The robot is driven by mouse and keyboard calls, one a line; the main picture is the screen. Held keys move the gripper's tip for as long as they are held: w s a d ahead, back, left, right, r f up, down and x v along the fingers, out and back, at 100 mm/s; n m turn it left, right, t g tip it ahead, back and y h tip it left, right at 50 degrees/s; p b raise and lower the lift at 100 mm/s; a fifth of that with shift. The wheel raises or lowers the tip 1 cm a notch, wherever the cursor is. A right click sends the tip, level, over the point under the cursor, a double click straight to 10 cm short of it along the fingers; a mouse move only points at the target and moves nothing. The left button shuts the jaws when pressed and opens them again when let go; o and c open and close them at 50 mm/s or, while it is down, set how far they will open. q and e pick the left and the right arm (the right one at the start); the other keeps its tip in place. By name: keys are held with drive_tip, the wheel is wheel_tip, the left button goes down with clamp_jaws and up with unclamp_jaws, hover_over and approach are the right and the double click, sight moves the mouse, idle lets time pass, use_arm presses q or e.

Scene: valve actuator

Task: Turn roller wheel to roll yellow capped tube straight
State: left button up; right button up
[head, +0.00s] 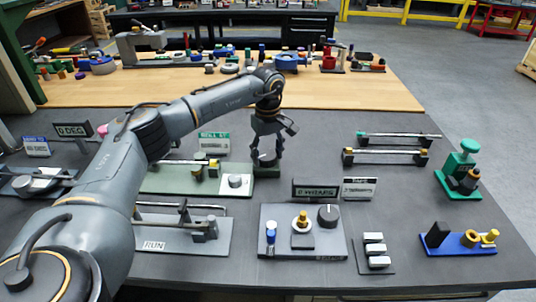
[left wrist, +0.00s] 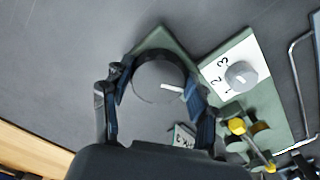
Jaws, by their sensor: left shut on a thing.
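My left gripper (head: 266,150) reaches down over the right end of a green plate (head: 165,181). In the left wrist view the left gripper (left wrist: 160,90) is shut on a dark round roller wheel (left wrist: 158,80), one finger on each side; the wheel has a white mark on its top. In the head view the fingers partly hide it. The yellow-capped tube (left wrist: 253,145) lies on the same green fixture beside dark rollers, and its yellow cap (head: 213,163) shows in the head view. I cannot tell how straight it lies. My right gripper is out of view.
A white panel with a grey knob (left wrist: 241,74) and numbers sits beside the wheel. Nearby are signs (head: 315,190), a knob board (head: 304,250) and a RUN plate (head: 186,247). Rods on stands (head: 385,155) are to the right. Bare dark table lies behind the wheel.

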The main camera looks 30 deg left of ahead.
sight(266, 155)
use_arm(q)
drive_tip(key=m, duration=0.6)
drive_tip(key=shift+s+a+b, duration=0.1)
drive_tip(key=shift+b, duration=0.25)
drive_tip(key=m, duration=0.5)
drive_tip(key=shift+a+m, duration=0.15)
drive_tip(key=shift+m, duration=0.25)
drive_tip(key=o, duration=1.2)
drive_tip(key=shift+c, duration=0.2)
wheel_tip(266, 155, up, 12)
